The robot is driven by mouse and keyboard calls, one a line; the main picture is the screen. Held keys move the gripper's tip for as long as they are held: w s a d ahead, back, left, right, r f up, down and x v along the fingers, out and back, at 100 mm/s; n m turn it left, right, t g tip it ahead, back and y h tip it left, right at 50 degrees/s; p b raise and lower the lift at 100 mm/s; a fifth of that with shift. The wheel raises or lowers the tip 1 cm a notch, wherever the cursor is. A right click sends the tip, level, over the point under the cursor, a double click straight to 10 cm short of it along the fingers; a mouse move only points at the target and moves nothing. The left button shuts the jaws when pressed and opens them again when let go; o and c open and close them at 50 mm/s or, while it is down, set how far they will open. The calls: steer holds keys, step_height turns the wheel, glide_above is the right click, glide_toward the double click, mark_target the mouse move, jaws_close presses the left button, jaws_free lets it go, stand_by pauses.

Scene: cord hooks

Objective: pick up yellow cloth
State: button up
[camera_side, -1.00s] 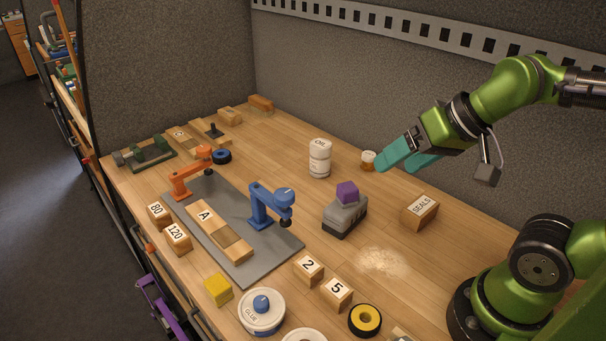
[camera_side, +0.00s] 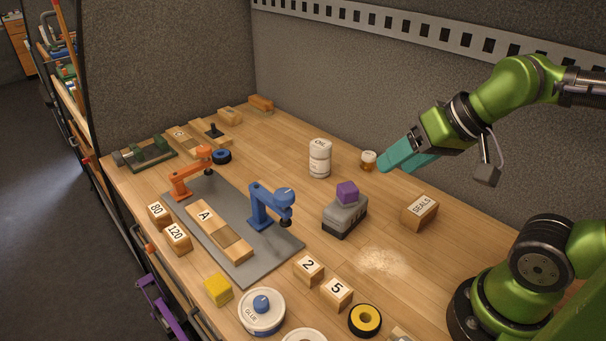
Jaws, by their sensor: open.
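The yellow cloth (camera_side: 218,290) looks like a small folded yellow block. It lies on the wooden bench near the front edge, left of the round glue tin. My gripper (camera_side: 386,165) has teal fingers and is open and empty. It hangs in the air at the right, above the back of the bench and far from the yellow cloth. Nothing covers the cloth.
A glue tin (camera_side: 262,311) stands close beside the cloth. A grey mat (camera_side: 245,265) carries an orange clamp (camera_side: 190,175), a blue clamp (camera_side: 270,205) and a wooden piece marked A. A grey sander (camera_side: 344,215) and the SEALS block (camera_side: 420,211) stand nearer my gripper.

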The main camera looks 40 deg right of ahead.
steer(key=a+f+n+g, duration=0.1)
steer(key=a+f, duration=0.1)
steer(key=n+g+h, duration=0.2)
steer(key=n+g, duration=0.1)
steer(key=g, duration=0.2)
glide_above(217, 284)
steer(key=s, duration=0.2)
step_height(217, 284, down, 6)
steer(key=f, duration=0.5)
steer(key=w+f, duration=0.1)
steer(key=f, duration=0.4)
steer(key=w+f, duration=0.1)
steer(key=f, duration=0.5)
steer(key=c, duration=0.7)
